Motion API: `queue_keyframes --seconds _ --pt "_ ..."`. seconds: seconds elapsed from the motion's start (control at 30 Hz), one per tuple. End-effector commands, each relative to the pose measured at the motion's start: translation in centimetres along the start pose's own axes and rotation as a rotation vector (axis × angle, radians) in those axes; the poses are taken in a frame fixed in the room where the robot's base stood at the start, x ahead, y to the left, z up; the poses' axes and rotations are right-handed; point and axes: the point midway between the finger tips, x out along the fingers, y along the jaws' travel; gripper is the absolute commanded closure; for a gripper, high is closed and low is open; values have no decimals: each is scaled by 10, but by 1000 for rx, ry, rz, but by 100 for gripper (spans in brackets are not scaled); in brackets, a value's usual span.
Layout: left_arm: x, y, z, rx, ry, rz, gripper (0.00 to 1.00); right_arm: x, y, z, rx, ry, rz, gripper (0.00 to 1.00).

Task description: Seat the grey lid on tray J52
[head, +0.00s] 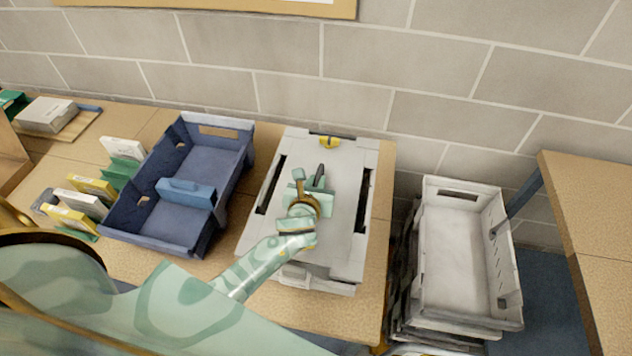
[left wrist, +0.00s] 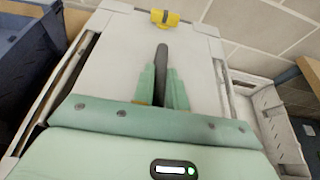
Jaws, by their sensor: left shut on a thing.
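The grey lid (head: 341,225) is a flat light plate with a dark bar handle, lying over a light grey tray (head: 325,285) on the table. Dark openings show along the left and right sides between lid and tray rim. I cannot tell whether the lid is fully down, and no J52 label is readable. My left gripper (head: 318,182) is shut on the lid's handle from above; the handle also shows between the fingers in the left wrist view (left wrist: 161,62). A yellow latch (head: 327,142) is at the tray's far end. My right gripper is not in view.
A blue crate (head: 122,212) with a blue block (head: 187,193) in it stands left of the tray. Several small boxes (head: 82,205) stand farther left. Stacked grey crates (head: 510,285) stand right, beyond the table edge. A block wall closes the back.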

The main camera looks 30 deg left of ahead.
Motion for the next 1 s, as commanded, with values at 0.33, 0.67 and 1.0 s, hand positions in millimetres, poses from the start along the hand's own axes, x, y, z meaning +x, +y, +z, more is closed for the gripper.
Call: queue_keyframes --seconds 0.33,0.67,1.0 --pt "3 0 -5 0 -3 -1 83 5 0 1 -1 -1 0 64" --pt "1 0 -6 1 1 0 77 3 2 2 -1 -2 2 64" --pt "-30 0 -4 1 1 -1 77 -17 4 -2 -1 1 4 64"
